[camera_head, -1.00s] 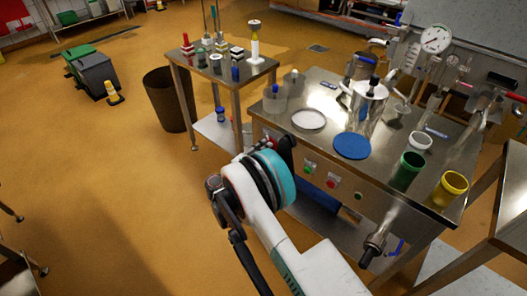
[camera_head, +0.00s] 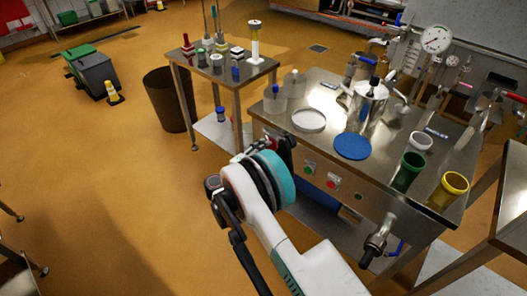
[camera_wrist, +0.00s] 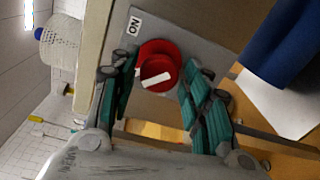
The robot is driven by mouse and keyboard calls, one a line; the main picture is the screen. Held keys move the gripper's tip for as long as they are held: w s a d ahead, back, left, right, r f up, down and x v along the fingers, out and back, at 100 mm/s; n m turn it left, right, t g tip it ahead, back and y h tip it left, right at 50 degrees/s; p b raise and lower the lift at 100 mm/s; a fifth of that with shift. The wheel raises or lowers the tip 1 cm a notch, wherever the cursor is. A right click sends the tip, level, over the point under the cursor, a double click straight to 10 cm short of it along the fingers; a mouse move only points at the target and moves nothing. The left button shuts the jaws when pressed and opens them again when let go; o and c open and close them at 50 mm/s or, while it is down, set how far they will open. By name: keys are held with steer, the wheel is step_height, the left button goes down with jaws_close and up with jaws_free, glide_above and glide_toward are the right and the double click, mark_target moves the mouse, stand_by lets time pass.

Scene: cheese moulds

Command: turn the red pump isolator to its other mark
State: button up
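The red pump isolator (camera_wrist: 157,66) is a round red knob with a white bar across it, on a grey plate (camera_wrist: 190,28) on the bench front. A small white label (camera_wrist: 135,25) beside it has black letters, turned in the picture, that look like "ON". The bar is tilted in the wrist view and points away from that label. My gripper (camera_wrist: 154,88) is open, with one green-padded finger on each side of the knob. The fingers are close to it; I cannot tell whether they touch. In the head view my wrist hides the isolator.
The steel bench (camera_head: 318,80) carries a blue disc (camera_head: 352,146), a white dish (camera_head: 308,120), a steel vessel and coloured cups. Green and red buttons (camera_head: 331,184) sit right of my gripper. A side table (camera_head: 178,58) stands left.

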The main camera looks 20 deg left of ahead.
stand_by(0.3)
steer(key=v, duration=1.2)
steer(key=shift+w+r, duration=0.1)
